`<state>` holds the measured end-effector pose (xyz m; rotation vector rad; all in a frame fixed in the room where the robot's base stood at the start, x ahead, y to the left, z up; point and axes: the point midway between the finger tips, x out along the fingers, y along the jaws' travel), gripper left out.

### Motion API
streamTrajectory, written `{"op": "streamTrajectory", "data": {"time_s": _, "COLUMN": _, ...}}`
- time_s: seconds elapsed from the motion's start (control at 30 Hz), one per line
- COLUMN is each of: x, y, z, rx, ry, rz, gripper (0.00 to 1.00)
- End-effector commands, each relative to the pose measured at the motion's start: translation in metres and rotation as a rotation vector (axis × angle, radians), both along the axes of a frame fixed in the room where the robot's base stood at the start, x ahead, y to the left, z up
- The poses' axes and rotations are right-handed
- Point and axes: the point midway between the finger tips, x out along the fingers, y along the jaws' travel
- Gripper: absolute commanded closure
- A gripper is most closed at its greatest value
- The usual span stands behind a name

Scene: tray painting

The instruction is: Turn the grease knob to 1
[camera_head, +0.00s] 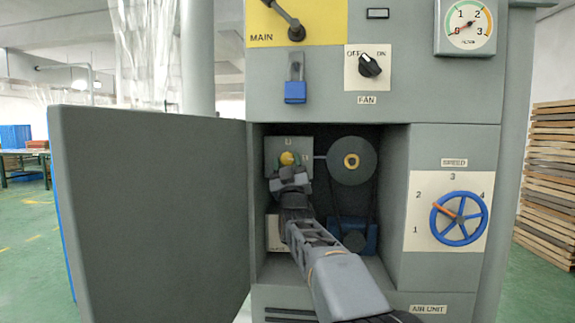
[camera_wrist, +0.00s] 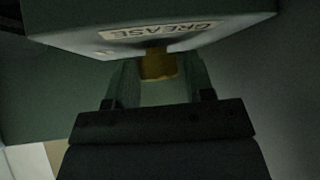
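The yellow grease knob (camera_head: 287,158) sits on a grey box (camera_head: 273,147) at the upper left inside the open cabinet recess. In the wrist view the knob (camera_wrist: 158,66) is below a GREASE label (camera_wrist: 160,31), which appears upside down. My gripper (camera_head: 290,165) reaches into the recess. In the wrist view its two greenish fingers (camera_wrist: 158,78) stand on either side of the knob, with no clear gap between them and it. The fingers look closed on it. The numbers around the knob are too small or hidden, so its setting cannot be read.
The open door (camera_head: 150,210) stands to the left of the recess. A pulley wheel (camera_head: 351,160) and a blue motor (camera_head: 354,236) are close on the right inside. The blue speed handwheel (camera_head: 458,218) and fan switch (camera_head: 369,65) are on the outer panels.

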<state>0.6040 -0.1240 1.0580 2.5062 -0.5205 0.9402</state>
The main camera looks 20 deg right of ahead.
Motion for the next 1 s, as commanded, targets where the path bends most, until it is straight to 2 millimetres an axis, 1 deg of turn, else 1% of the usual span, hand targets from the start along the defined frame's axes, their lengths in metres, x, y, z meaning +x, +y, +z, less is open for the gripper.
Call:
{"op": "streamTrajectory", "data": {"time_s": 0.03, "x": 0.0, "y": 0.0, "z": 0.0, "rx": 0.0, "ry": 0.0, "rz": 0.0, "gripper": 0.47}}
{"op": "streamTrajectory", "data": {"time_s": 0.13, "x": 0.0, "y": 0.0, "z": 0.0, "rx": -0.001, "ry": -0.001, "rz": -0.001, "gripper": 0.37}}
{"op": "streamTrajectory", "data": {"time_s": 0.17, "x": 0.0, "y": 0.0, "z": 0.0, "rx": -0.001, "ry": -0.001, "rz": -0.001, "gripper": 0.35}}
{"op": "streamTrajectory", "data": {"time_s": 0.4, "x": -0.001, "y": 0.0, "z": 0.0, "rx": -0.002, "ry": -0.002, "rz": -0.002, "gripper": 0.35}}
{"op": "streamTrajectory", "data": {"time_s": 0.53, "x": -0.006, "y": 0.001, "z": -0.005, "rx": -0.001, "ry": -0.001, "rz": -0.002, "gripper": 0.35}}
{"op": "streamTrajectory", "data": {"time_s": 0.67, "x": -0.019, "y": 0.005, "z": -0.017, "rx": -0.001, "ry": -0.001, "rz": -0.002, "gripper": 0.35}}
{"op": "streamTrajectory", "data": {"time_s": 1.0, "x": -0.064, "y": 0.018, "z": -0.061, "rx": -0.002, "ry": 0.0, "rz": -0.001, "gripper": 0.35}}
